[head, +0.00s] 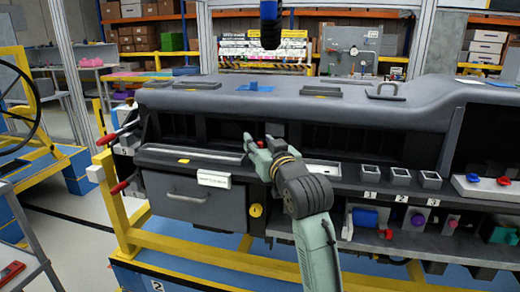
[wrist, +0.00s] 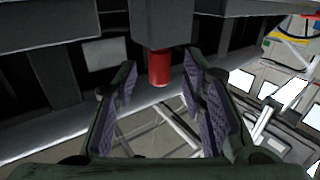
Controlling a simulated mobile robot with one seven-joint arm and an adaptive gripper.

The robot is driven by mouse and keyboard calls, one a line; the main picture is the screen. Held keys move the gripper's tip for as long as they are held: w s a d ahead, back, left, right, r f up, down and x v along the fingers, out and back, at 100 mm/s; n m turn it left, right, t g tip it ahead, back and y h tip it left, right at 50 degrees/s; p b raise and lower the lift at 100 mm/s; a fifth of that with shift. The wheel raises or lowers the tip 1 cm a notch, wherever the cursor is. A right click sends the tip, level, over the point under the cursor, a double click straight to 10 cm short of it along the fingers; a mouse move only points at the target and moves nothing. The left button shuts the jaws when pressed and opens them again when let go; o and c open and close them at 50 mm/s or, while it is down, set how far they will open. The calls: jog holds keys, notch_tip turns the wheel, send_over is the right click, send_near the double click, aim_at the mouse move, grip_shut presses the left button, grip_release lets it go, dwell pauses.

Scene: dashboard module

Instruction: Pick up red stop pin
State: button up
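The red stop pin (wrist: 159,68) is a short red cylinder that sticks out below a dark grey block in the wrist view. My gripper (wrist: 160,88) is open, with one purple-padded finger on each side of the pin. Gaps show between the pin and both pads, so the gripper holds nothing. In the head view my gripper (head: 257,141) is at the front of the grey dashboard module (head: 300,108), near its middle. A small spot of red shows by the fingers there, but the pin is mostly hidden.
The dashboard's dark recesses and upper ledge lie close around my gripper. A grey drawer (head: 195,200) is below left. Several numbered square sockets (head: 400,176) and a tray with red and blue knobs (head: 487,186) are to the right. Red handles (head: 120,187) stick out at the left end.

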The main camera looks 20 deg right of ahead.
jog(key=shift+w, duration=0.25)
jog(key=shift+c, duration=0.5)
grip_shut()
